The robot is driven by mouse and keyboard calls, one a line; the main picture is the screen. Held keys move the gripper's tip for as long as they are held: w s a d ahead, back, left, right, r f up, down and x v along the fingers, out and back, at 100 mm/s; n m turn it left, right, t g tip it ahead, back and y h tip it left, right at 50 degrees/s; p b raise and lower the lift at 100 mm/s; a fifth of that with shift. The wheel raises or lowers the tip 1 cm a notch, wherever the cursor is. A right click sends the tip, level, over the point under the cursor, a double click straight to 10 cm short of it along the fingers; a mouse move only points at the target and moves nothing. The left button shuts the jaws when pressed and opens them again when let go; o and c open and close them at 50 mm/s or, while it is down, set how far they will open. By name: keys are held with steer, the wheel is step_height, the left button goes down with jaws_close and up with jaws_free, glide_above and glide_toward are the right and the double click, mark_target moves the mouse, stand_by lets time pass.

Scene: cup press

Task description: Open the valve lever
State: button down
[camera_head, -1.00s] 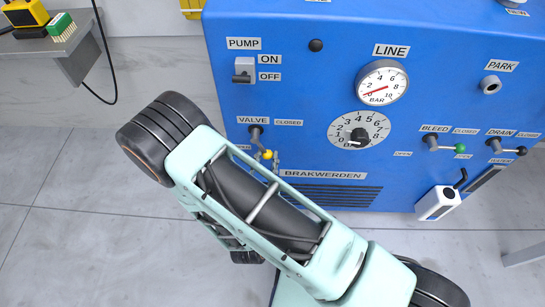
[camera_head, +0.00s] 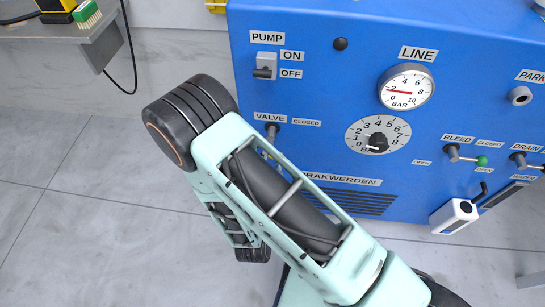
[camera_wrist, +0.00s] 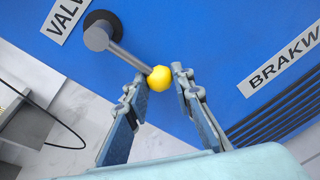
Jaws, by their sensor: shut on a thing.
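The valve lever (camera_wrist: 131,59) is a grey rod with a yellow ball knob (camera_wrist: 160,80), on a grey hub (camera_wrist: 97,37) set in the blue panel. In the wrist view it slants from the hub to the lower right. My gripper (camera_wrist: 161,77) is shut on the knob, with one finger on each side. In the head view the hub (camera_head: 272,130) shows below the VALVE label and left of a CLOSED label (camera_head: 306,122). My arm hides the knob and the gripper there.
The blue panel (camera_head: 330,85) carries a pump switch (camera_head: 265,66), a line gauge (camera_head: 407,88), a dial (camera_head: 377,138), and the bleed (camera_head: 465,155) and drain levers at the right. A grey shelf (camera_head: 90,47) stands at the left. The floor there is clear.

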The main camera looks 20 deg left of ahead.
steer(key=c, duration=1.7)
jaws_free()
steer(key=shift+o, duration=0.2)
steer(key=v, duration=1.2)
